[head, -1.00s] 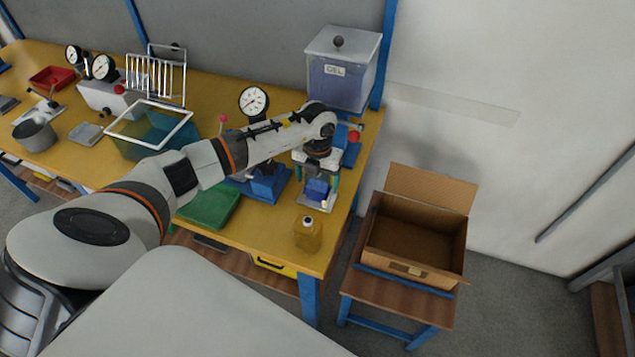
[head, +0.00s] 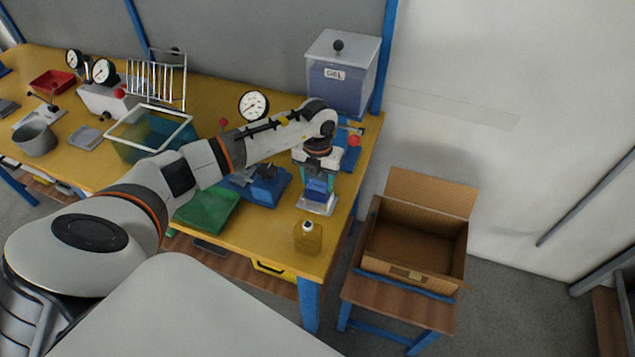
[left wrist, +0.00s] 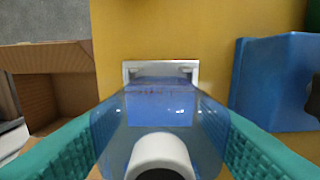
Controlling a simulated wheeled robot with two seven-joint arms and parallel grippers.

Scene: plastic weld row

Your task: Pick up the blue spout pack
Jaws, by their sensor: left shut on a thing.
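The blue spout pack (head: 317,186) is a translucent blue pouch with a white spout. It is upright between the teal fingers of my left gripper (head: 318,175), near the right end of the yellow bench. In the left wrist view the pack (left wrist: 165,115) fills the middle, its white spout toward the camera. The left gripper's fingers (left wrist: 160,140) are shut on its two sides. A pale metal stand (head: 318,205) is below the pack; it also shows past the pack's far end in the left wrist view (left wrist: 130,70). I cannot tell whether the pack still touches it. My right gripper is not in view.
A yellow bottle (head: 308,237) stands in front of the stand. A blue fixture (head: 267,186) and a green pad (head: 208,208) are to the left. The gel tank (head: 341,85) is behind. An open, empty-looking cardboard box (head: 415,235) stands on a side table at right.

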